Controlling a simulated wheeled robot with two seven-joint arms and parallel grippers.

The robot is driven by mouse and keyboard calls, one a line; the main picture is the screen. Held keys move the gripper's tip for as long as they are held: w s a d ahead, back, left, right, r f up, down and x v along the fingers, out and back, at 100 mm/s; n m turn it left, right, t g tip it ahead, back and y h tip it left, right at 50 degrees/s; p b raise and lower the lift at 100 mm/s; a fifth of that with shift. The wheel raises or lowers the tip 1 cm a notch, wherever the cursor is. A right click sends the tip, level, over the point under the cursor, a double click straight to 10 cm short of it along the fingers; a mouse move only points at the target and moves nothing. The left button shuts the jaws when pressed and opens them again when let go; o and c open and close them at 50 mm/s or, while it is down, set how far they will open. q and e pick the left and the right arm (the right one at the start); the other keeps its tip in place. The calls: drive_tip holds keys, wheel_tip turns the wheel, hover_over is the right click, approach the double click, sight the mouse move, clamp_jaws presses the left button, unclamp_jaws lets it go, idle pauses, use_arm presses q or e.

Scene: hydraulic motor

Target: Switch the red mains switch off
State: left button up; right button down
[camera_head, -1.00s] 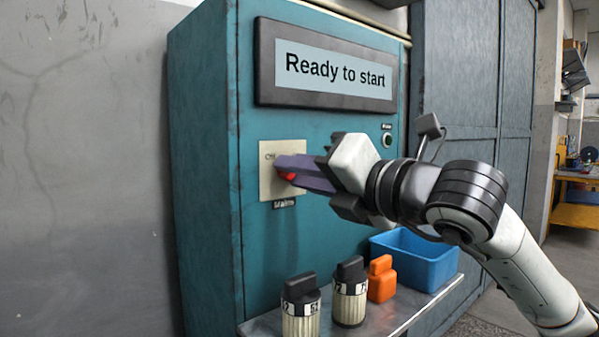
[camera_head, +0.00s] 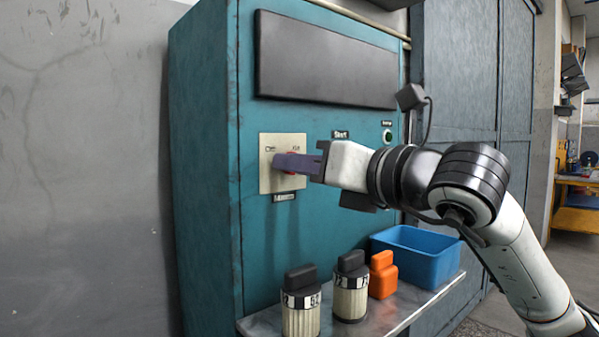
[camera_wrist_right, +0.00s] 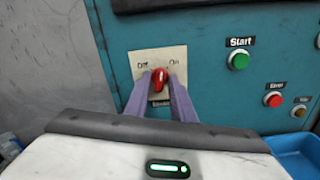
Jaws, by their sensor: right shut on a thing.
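The red mains switch (camera_wrist_right: 160,79) sits on a cream plate (camera_head: 265,184) on the teal cabinet, with Off marked at the plate's left and On at its right in the right wrist view. Its red handle is between the purple fingers of my right gripper (camera_wrist_right: 163,88), which are shut on it. In the head view the right gripper (camera_head: 290,163) covers most of the handle, and only a little red shows. The handle looks close to upright in the wrist view. The display (camera_head: 325,62) above is dark and blank. My left gripper is not in view.
A green Start button (camera_wrist_right: 239,60) and a red button (camera_wrist_right: 273,99) are right of the switch. Below, a metal shelf (camera_head: 408,306) holds two filter cartridges (camera_head: 350,297), an orange part (camera_head: 382,277) and a blue bin (camera_head: 420,262).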

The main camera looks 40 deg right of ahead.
use_arm(q)
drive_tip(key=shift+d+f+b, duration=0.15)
drive_tip(key=shift+b, duration=0.4)
use_arm(e)
drive_tip(key=n, duration=1.1)
drive_tip(key=shift+r+n, duration=0.1)
drive_tip(key=shift+n, duration=0.3)
drive_tip(key=shift+d, duration=0.1)
drive_tip(key=c, duration=1.8)
unclamp_jaws()
drive_tip(key=shift+s, duration=0.1)
